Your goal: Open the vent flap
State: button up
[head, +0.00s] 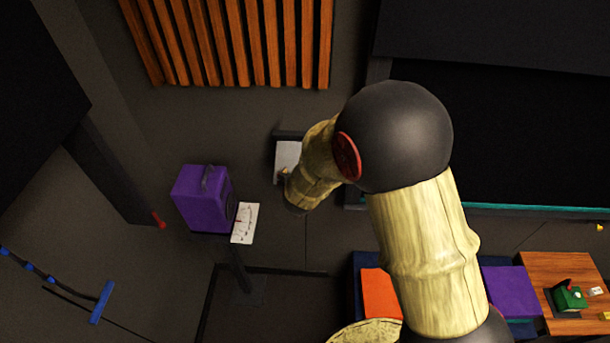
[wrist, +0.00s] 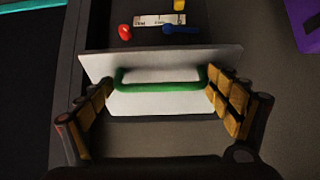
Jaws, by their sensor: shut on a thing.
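The vent flap (wrist: 145,104) is a white plate with a green bar handle (wrist: 160,87) across it in the wrist view. My gripper (wrist: 160,84) has one finger at each end of the handle and is shut on it lengthwise. The flap appears tilted, with a dark surface showing beyond its far edge; how far it stands open is hard to tell. In the head view the white flap (head: 287,158) is on the dark wall, partly covered by my arm. My fingers are mostly hidden there.
Beyond the flap are a red knob-like thing (wrist: 124,32), a blue piece (wrist: 181,29), a yellow piece (wrist: 179,5) and a white marked strip (wrist: 155,19). A purple box (head: 203,198) stands left of the flap. Wooden slats (head: 240,42) hang above.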

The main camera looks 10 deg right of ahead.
jog(key=shift+w+r, duration=0.35)
jog(key=shift+r, duration=0.3)
jog(key=o, duration=1.2)
jog(key=shift+o, duration=0.8)
jog(key=shift+f, duration=0.3)
jog(key=shift+s, duration=0.1)
jog(key=shift+s, duration=0.1)
jog(key=v, duration=1.1)
jog(key=shift+s+r, duration=0.2)
jog(key=shift+r, duration=0.1)
jog(key=shift+a, duration=0.1)
